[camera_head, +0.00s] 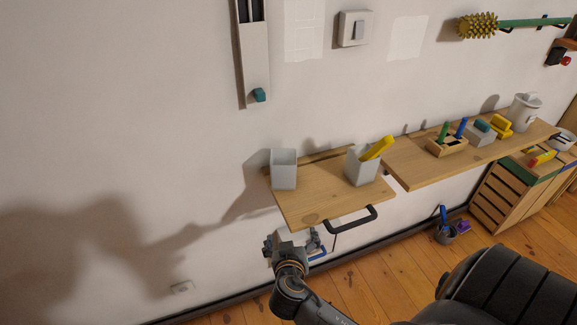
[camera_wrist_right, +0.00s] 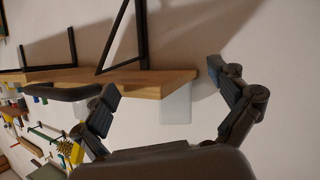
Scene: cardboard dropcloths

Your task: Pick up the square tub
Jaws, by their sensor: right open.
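A pale grey square tub (camera_head: 283,168) stands upright at the left end of the small wooden shelf (camera_head: 318,205) in the head view. It looks empty. A second pale square tub (camera_head: 361,166) stands at the shelf's right end with a yellow object (camera_head: 378,148) in it. My right gripper (camera_head: 291,241) is open and empty, below the shelf's front left edge and apart from both tubs. In the right wrist view, a pale tub (camera_wrist_right: 176,107) appears beyond the shelf edge, between the spread fingers (camera_wrist_right: 163,80). My left gripper is out of view.
A black handle-like bar (camera_head: 352,220) juts from the shelf's front. A longer shelf (camera_head: 420,176) to the right carries a wooden holder (camera_head: 447,147), a white mug-like container (camera_head: 524,112) and other items. A dark padded seat (camera_head: 510,290) stands at lower right.

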